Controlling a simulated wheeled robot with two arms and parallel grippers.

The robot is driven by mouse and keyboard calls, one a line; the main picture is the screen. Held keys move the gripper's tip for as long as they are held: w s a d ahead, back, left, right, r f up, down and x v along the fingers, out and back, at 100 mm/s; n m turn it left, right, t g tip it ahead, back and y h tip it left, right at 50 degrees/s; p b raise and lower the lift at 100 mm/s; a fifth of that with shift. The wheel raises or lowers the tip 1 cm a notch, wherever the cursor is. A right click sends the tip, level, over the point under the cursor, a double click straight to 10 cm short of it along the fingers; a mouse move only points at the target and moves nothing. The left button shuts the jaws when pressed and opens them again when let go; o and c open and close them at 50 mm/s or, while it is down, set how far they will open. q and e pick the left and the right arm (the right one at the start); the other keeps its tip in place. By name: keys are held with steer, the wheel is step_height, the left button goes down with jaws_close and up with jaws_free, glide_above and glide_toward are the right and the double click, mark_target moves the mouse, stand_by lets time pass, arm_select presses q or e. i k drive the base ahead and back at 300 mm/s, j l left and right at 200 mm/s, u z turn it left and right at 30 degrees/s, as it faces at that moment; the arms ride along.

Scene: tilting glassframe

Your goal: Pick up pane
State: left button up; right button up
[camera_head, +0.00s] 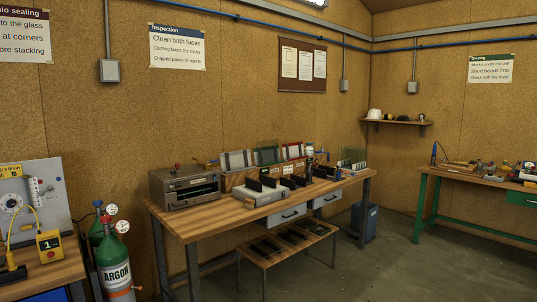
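Several upright framed panels that look like panes stand along the back of the middle wooden workbench (195,221). A rack with thin upright sheets (352,158) stands at the bench's right end. Which pane the task means I cannot tell. Neither of my grippers is in view.
A grey metal machine (184,187) stands at the bench's left end, and a pale device with dark uprights (259,191) near its front. A low table (288,244) with dark frames stands before the bench. Argon cylinders (115,264) are at left. Floor at right is clear.

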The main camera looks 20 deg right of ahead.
mark_target(267, 150)
steer(key=i+l+z, duration=0.7)
steer(key=i+z, duration=0.15)
steer(key=i+l+z, duration=0.15)
steer(key=i+z, duration=0.25)
steer(key=i+l, duration=0.1)
steer(key=i, duration=0.7)
steer(key=i+l, duration=0.1)
steer(key=i, duration=0.75)
